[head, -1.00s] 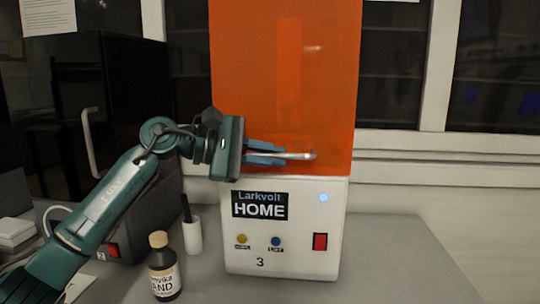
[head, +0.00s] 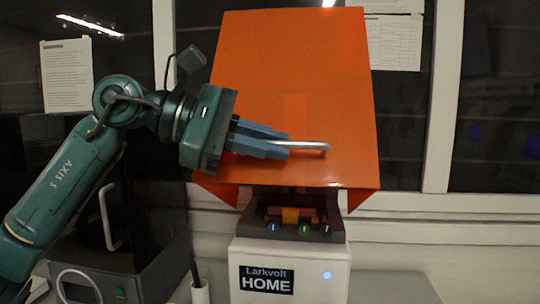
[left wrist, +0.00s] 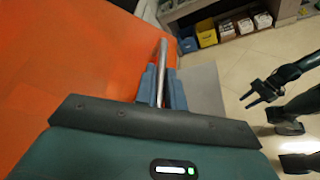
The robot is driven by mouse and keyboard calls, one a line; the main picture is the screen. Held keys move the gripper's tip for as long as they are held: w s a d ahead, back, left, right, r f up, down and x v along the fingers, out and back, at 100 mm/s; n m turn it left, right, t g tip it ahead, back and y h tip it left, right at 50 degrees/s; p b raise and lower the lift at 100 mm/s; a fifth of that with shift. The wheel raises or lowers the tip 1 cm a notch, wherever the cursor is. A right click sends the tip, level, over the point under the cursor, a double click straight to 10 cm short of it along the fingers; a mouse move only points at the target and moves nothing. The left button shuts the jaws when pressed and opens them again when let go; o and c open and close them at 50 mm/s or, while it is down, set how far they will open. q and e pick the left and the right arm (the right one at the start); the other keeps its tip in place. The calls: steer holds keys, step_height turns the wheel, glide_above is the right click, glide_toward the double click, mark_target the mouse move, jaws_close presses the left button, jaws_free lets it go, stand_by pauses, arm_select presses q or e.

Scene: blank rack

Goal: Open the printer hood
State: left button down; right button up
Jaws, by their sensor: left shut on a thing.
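The printer hood (head: 290,75) is a large orange cover, tilted up with its lower edge raised clear of the white printer base (head: 310,268). Below it the dark inner tray (head: 325,212) shows. My left gripper (head: 285,147) is shut on the silver hood handle (head: 315,146) near the hood's lower front. In the left wrist view the blue fingers clasp the handle (left wrist: 163,55), with the orange hood (left wrist: 60,60) to the left. My right gripper (left wrist: 260,95) appears in the left wrist view at the right, empty, its two dark fingers apart, well away from the printer.
A dark machine (head: 125,220) with a pale handle stands left of the printer. A white container (head: 200,292) stands beside the base. The bench (head: 395,288) is clear to the right. Coloured bins (left wrist: 207,35) sit on a shelf beyond open floor.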

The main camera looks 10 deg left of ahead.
arm_select(q)
steer(key=shift+s+r+p, duration=0.15)
steer(key=shift+r+p, duration=0.1)
steer(key=shift+r, duration=0.55)
steer(key=shift+s+r+p, duration=0.15)
steer(key=shift+r+p, duration=0.05)
steer(key=shift+r, duration=0.55)
steer(key=c, duration=1.5)
jaws_free()
steer(key=shift+f, duration=0.15)
steer(key=b+v, duration=0.1)
steer(key=v, duration=1.2)
steer(key=shift+a, duration=0.15)
